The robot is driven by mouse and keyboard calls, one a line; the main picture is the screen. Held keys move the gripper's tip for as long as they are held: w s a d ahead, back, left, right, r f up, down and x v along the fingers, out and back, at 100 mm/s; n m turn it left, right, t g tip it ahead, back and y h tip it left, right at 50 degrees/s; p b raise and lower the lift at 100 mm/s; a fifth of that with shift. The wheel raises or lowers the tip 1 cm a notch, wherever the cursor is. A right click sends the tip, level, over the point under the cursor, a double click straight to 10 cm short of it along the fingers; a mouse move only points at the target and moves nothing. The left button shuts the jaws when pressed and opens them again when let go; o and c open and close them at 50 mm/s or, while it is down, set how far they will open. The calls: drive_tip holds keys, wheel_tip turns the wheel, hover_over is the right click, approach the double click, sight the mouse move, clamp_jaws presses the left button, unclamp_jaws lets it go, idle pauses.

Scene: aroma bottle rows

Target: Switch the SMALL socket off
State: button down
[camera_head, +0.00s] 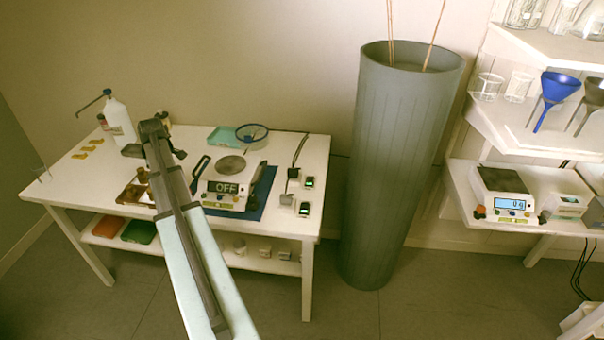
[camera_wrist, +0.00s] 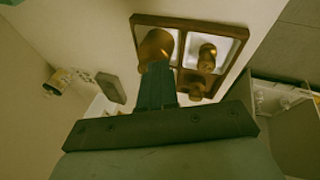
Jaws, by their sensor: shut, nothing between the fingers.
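Two small socket units with lit green faces sit at the right end of the white table in the head view, a front one (camera_head: 304,208) and a back one (camera_head: 308,182). Both look on. Their labels are too small to read, so I cannot tell which is the SMALL one. My gripper (camera_wrist: 157,72) is shut and empty in the wrist view.
Small plugs with cords (camera_head: 286,199) sit left of the sockets. A white bottle (camera_head: 119,121) stands at the back left. A tall grey bin (camera_head: 400,170) is right of the table.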

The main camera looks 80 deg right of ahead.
drive_tip(key=s+d+r, duration=0.1)
drive_tip(key=s+d, duration=0.2)
drive_tip(key=s, duration=0.5)
drive_tip(key=s+d+r+g, duration=0.1)
drive_tip(key=s+d, duration=0.2)
drive_tip(key=s, duration=0.4)
drive_tip(key=s+d+r+m+g, duration=0.1)
drive_tip(key=s+d, duration=0.3)
drive_tip(key=s, duration=0.4)
drive_tip(key=shift+s+d+r, duration=0.1)
drive_tip(key=shift+s+r, duration=0.1)
drive_tip(key=shift+s, duration=0.15)
drive_tip(key=s+d+r+y, duration=0.1)
drive_tip(key=s+d, duration=0.1)
drive_tip(key=s, duration=1)
wheel_tip(320, 180, up, 2)
drive_tip(key=m+g, duration=0.1)
hover_over(310, 178)
drive_tip(key=a, duration=0.3)
drive_tip(key=shift+s+d+y, duration=0.15)
drive_tip(key=shift+d+y, duration=0.1)
drive_tip(key=shift+y, duration=0.15)
drive_tip(key=f, duration=0.4)
drive_tip(key=d+f, duration=0.1)
drive_tip(key=f, duration=0.4)
drive_tip(key=d+f, duration=0.1)
drive_tip(key=f, duration=0.4)
